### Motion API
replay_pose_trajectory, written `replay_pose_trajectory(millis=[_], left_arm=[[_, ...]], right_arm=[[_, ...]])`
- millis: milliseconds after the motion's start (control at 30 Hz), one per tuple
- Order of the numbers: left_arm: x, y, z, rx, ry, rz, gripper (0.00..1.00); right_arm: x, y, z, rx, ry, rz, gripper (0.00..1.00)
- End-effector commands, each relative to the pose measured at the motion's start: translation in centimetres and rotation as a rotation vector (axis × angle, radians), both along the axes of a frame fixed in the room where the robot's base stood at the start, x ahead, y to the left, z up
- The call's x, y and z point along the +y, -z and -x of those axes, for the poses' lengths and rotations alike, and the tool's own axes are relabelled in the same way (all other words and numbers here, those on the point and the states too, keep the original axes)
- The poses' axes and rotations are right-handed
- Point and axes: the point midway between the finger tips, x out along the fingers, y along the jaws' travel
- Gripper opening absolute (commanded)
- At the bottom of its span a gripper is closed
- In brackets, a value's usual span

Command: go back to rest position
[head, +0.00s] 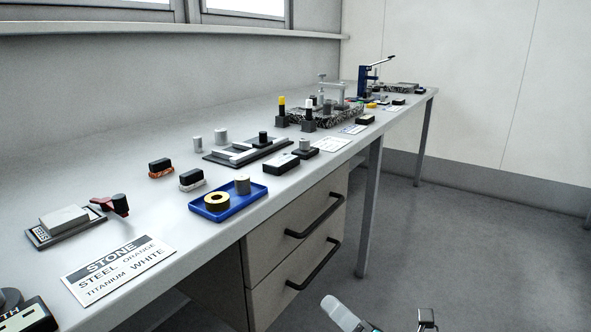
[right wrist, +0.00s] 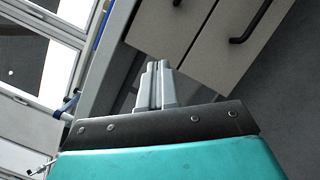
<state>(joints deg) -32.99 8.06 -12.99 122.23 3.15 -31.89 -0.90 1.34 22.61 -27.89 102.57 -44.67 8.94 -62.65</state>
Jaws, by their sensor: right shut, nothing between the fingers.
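My right gripper (right wrist: 157,68) shows in the right wrist view, its two grey fingers pressed together with nothing between them. The fingers point toward the pale drawer fronts below the bench. In the head view, only pale and metal parts at the bottom edge show, low in front of the bench and apart from it. My left gripper is not in view.
The long workbench (head: 236,112) runs from the lower left to the far right. It carries a blue tray (head: 225,207), a sign (head: 118,267), a stone in a holder (head: 65,220) and several small blocks. A drawer cabinet (head: 290,250) stands below. The floor (head: 460,240) at right is clear.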

Motion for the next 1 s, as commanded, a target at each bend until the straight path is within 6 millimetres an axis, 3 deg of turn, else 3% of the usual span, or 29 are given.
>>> replay_pose_trajectory(millis=[33, 200, 333, 533, 600, 833, 1000], left_arm=[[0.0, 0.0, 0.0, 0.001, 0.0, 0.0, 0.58], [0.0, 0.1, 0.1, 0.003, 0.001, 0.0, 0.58], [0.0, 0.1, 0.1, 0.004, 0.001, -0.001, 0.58], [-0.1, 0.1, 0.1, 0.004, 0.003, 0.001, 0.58], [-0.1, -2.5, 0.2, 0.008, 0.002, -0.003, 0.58], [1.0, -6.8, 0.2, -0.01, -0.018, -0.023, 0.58], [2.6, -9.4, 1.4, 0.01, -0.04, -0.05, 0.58]], right_arm=[[-0.9, 1.0, 1.0, 0.183, 0.069, -0.211, 0.0], [-4.4, 5.6, 4.6, 0.739, 0.311, -0.897, 0.0], [-5.9, 9.2, 8.4, 1.062, 0.486, -1.335, 0.0], [-6.4, 13.2, 15.3, 1.435, 0.76, -1.913, 0.0], [-6.8, 10.6, 14.7, 1.405, 0.745, -1.881, 0.0], [-7.9, 6.7, 15.1, 1.375, 0.765, -1.874, 0.0], [-8.9, 3.2, 15.6, 1.35, 0.784, -1.871, 0.0]])
